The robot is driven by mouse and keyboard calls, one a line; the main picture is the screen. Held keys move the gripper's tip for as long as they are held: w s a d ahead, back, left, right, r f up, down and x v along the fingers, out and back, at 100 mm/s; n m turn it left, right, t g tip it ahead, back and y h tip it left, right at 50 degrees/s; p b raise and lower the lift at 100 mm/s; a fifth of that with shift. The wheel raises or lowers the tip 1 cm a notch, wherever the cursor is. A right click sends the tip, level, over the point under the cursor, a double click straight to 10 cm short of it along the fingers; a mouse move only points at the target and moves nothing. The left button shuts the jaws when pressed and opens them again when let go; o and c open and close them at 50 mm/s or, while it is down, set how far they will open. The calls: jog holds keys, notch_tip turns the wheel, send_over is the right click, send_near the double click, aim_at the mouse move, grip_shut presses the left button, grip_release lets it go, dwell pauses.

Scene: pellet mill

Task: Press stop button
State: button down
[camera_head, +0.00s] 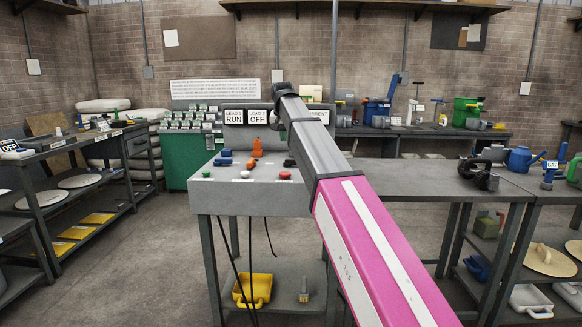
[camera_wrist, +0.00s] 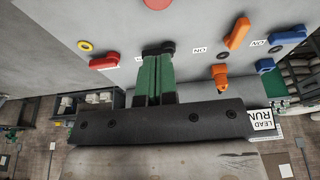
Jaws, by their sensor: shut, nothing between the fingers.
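A grey control panel (camera_head: 222,197) stands ahead of me with several small controls on its top. A red button (camera_head: 285,175) sits near its front right; a white button (camera_head: 244,174) is left of it. I cannot read a stop label on any control. In the wrist view, a round red knob (camera_wrist: 157,3) is cut off at the top edge, and a red handle (camera_wrist: 104,62) lies left of the fingers. My gripper (camera_wrist: 160,56) is shut and empty, its green fingers together over the panel; contact cannot be told. In the head view, my arm hides it.
Orange (camera_wrist: 236,34) and blue (camera_wrist: 288,38) switches lie right of the fingers. A LEAD RUN sign (camera_head: 234,117) stands at the panel's back. A workbench (camera_head: 425,183) is on the right, a shelf table (camera_head: 65,150) on the left. Floor between is clear.

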aim_at(285, 173)
jog(key=shift+d, duration=0.1)
jog(key=x, duration=0.8)
jog(key=s+x, duration=0.1)
jog(key=x, duration=0.4)
jog(key=shift+f, duration=0.6)
